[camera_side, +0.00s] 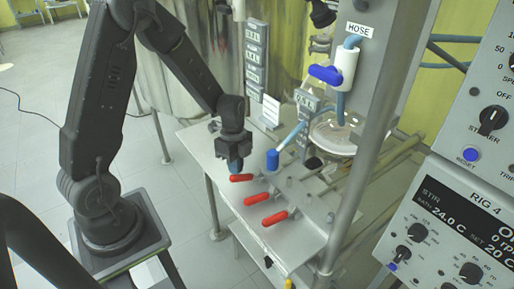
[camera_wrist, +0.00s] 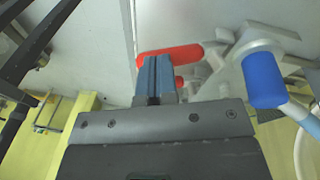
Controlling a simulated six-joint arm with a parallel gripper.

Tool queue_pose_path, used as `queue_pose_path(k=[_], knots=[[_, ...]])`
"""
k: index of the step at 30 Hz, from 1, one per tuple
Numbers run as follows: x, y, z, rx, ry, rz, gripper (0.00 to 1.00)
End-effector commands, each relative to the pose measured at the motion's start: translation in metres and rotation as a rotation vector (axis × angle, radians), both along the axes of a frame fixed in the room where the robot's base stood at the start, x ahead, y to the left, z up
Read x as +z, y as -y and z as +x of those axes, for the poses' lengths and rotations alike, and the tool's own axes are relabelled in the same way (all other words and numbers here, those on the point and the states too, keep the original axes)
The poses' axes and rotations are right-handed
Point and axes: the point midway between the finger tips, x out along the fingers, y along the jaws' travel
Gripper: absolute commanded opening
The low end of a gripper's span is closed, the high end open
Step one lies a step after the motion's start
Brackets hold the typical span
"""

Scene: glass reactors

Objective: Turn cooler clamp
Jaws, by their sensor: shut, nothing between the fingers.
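Several red-handled clamps are fixed along the light metal table. The farthest red handle (camera_side: 242,178) is right under my gripper (camera_side: 236,166); the middle one (camera_side: 257,199) and the nearest one (camera_side: 275,218) lie closer to the camera. In the wrist view, my gripper (camera_wrist: 154,64) is shut with blue fingertips, and a red handle (camera_wrist: 172,54) shows just past the tips. I cannot tell whether the tips touch it. No label shows which handle is the cooler clamp.
A blue-capped fitting (camera_side: 272,160) with a hose stands just right of the gripper; it also shows in the wrist view (camera_wrist: 264,80). A blue valve lever (camera_side: 325,74) sits on the HOSE post. A control panel (camera_side: 450,225) fills the right side.

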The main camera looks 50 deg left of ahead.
Motion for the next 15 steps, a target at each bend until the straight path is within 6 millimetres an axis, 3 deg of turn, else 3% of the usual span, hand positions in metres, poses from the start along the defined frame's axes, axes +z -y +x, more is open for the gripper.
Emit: queue_pose_path(k=[15], knots=[[-0.014,0.0,-0.012,0.001,-0.001,0.0,0.0]])
